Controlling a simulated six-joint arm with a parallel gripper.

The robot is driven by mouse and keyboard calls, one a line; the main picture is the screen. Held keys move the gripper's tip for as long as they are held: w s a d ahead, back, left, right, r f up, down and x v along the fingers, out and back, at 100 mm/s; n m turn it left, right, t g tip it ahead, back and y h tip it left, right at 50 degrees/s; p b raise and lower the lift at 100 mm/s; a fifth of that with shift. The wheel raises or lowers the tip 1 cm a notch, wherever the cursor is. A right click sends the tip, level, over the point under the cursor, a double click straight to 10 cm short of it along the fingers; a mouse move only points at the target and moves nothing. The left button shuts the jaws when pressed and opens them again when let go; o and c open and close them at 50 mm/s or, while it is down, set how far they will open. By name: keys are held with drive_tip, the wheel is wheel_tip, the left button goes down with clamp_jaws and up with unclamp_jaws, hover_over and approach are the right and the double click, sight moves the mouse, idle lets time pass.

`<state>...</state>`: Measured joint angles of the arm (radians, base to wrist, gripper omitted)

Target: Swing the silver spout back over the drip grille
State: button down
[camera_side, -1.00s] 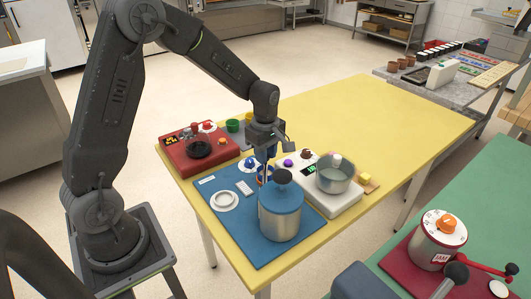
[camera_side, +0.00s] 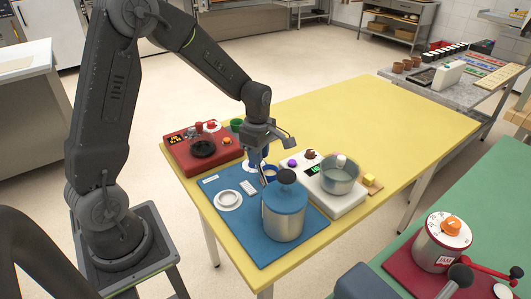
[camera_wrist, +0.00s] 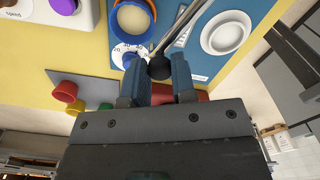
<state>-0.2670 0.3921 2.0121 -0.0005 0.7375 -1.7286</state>
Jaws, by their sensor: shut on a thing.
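The silver spout (camera_wrist: 180,27) is a slim rod with a black ball (camera_wrist: 160,68) at its end in the wrist view. My gripper (camera_wrist: 160,75) is shut on that ball, with a blue finger on each side. In the side view my gripper (camera_side: 259,167) is behind and left of the blue-lidded metal tank (camera_side: 285,217).
A white scale (camera_side: 337,203) with a metal pot (camera_side: 340,174) stands to the right. A red unit (camera_side: 190,152) stands at the back left. A blue ring-shaped dish (camera_wrist: 152,10) is close to the spout. The yellow table (camera_side: 390,125) is clear at the back right.

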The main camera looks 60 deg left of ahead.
drive_tip(key=shift+s+a+n, duration=0.2)
drive_tip(key=shift+s+n, duration=0.7)
drive_tip(key=shift+n, duration=0.15)
drive_tip(key=shift+s+a+n, duration=0.15)
drive_tip(key=shift+s+n, duration=0.75)
drive_tip(key=shift+n, duration=0.15)
drive_tip(key=c, duration=0.9)
unclamp_jaws()
drive_tip(key=shift+c, duration=0.2)
wheel_tip(320, 180, up, 14)
